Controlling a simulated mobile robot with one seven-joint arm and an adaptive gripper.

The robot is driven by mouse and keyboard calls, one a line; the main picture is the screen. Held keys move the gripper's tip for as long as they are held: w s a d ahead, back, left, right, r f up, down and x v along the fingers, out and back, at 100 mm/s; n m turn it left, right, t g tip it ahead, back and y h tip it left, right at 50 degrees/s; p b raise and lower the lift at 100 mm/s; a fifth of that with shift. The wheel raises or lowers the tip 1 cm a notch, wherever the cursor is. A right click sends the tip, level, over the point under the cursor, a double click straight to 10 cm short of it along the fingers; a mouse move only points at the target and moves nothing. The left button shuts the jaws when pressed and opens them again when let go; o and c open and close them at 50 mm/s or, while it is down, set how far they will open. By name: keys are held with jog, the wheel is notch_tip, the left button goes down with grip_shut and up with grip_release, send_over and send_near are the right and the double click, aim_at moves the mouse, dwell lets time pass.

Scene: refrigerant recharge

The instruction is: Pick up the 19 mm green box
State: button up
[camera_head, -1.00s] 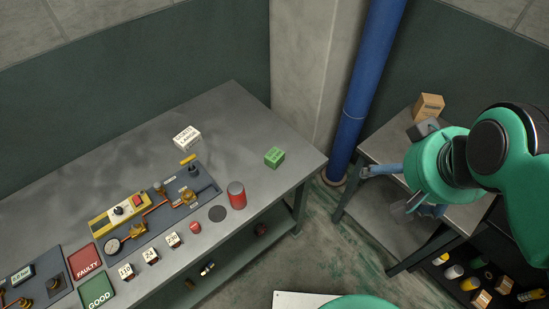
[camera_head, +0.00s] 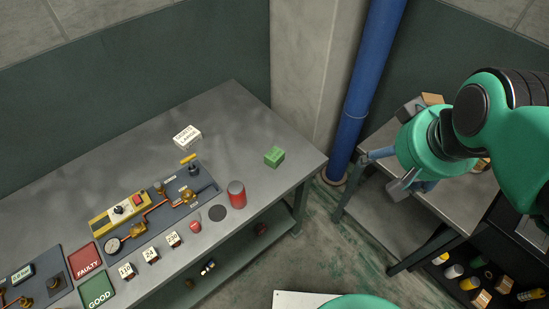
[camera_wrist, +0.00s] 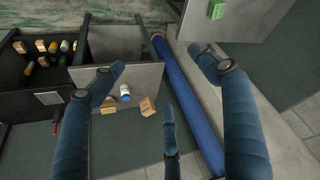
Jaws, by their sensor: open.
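The green box (camera_head: 274,156) sits on the grey workbench (camera_head: 240,115) near its right end. It also shows in the wrist view (camera_wrist: 217,9) at the top edge, on a corner of the bench. My gripper (camera_head: 380,172) is at the right in the head view, over the small side table and well apart from the green box. In the wrist view my gripper (camera_wrist: 165,85) has its fingers spread wide with nothing between them. The size marking on the box is too small to read.
A blue pipe (camera_head: 364,85) stands between the workbench and the side table (camera_head: 385,225). A red cylinder (camera_head: 236,194) and a white labelled box (camera_head: 187,137) stand on the bench left of the green box. A shelf with several small items (camera_wrist: 45,55) is beside the side table.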

jog(key=w+a+f+n+g, duration=0.1)
jog(key=w+a+n, duration=0.25)
jog(key=w, duration=0.65)
jog(key=n+g, duration=0.4)
jog(key=n, duration=0.3)
send_over(274, 154)
notch_tip(274, 154, down, 28)
jog(key=shift+r, duration=0.2)
jog(key=shift+d, duration=0.1)
jog(key=shift+f+b, duration=0.65)
jog(key=shift+f, duration=3.65)
jog(key=shift+w+f+b, duration=0.1)
jog(key=shift+f+b, duration=0.55)
jog(key=shift+f, duration=1.95)
